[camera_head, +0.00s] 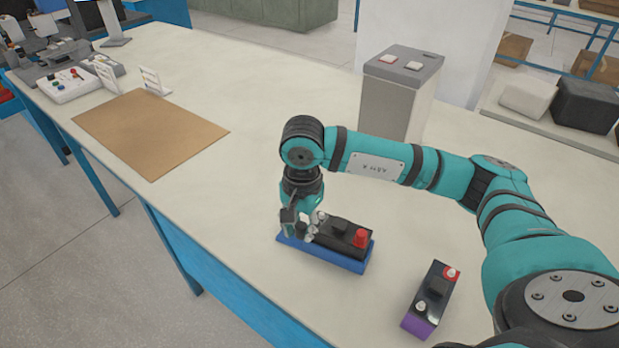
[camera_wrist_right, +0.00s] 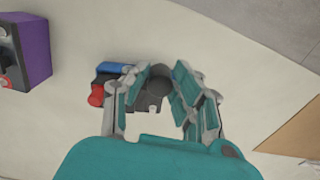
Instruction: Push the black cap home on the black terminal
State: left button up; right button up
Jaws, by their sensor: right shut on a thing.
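A battery (camera_head: 340,233) with a black top sits on a blue base (camera_head: 345,262) on the table. A red cap (camera_head: 361,238) stands at its right end. My right gripper (camera_head: 302,229) is over its left end, pointing down. It is shut on the dark, round black cap (camera_wrist_right: 160,71), which shows between the fingers in the wrist view. In that view the battery's red cap (camera_wrist_right: 96,94) is left of the fingers. The black terminal is hidden by the gripper and cap, so I cannot tell whether the cap is seated. My left gripper is out of view.
A purple battery (camera_head: 420,325) with a black top stands at the right, near my arm. A grey box (camera_head: 390,100) stands behind my arm. A brown mat (camera_head: 148,133) lies at the left. The table between mat and batteries is clear.

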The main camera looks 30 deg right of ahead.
jog(key=w+d+m+p, duration=0.1)
jog(key=w+d+m, duration=0.1)
jog(key=m, duration=0.4)
jog(key=w+d+m+p, duration=0.2)
jog(key=w+d+m, duration=0.1)
jog(key=m, duration=0.4)
jog(key=w+d+m+p, duration=0.2)
jog(key=d+m, duration=0.2)
jog(key=m, duration=0.3)
jog(key=shift+w+d+f, duration=0.1)
jog(key=shift+w+d, duration=0.1)
jog(key=shift+d, duration=0.1)
jog(key=shift+d+f+m, duration=0.1)
jog(key=shift+m, duration=0.2)
jog(key=shift+f, duration=0.35)
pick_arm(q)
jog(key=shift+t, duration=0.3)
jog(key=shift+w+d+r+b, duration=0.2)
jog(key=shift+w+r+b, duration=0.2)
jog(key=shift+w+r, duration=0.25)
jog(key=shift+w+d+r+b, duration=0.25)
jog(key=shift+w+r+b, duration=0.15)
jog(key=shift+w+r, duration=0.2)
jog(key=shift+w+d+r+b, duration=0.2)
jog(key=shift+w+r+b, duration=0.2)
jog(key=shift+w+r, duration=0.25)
pick_arm(e)
jog(key=shift+f, duration=1.95)
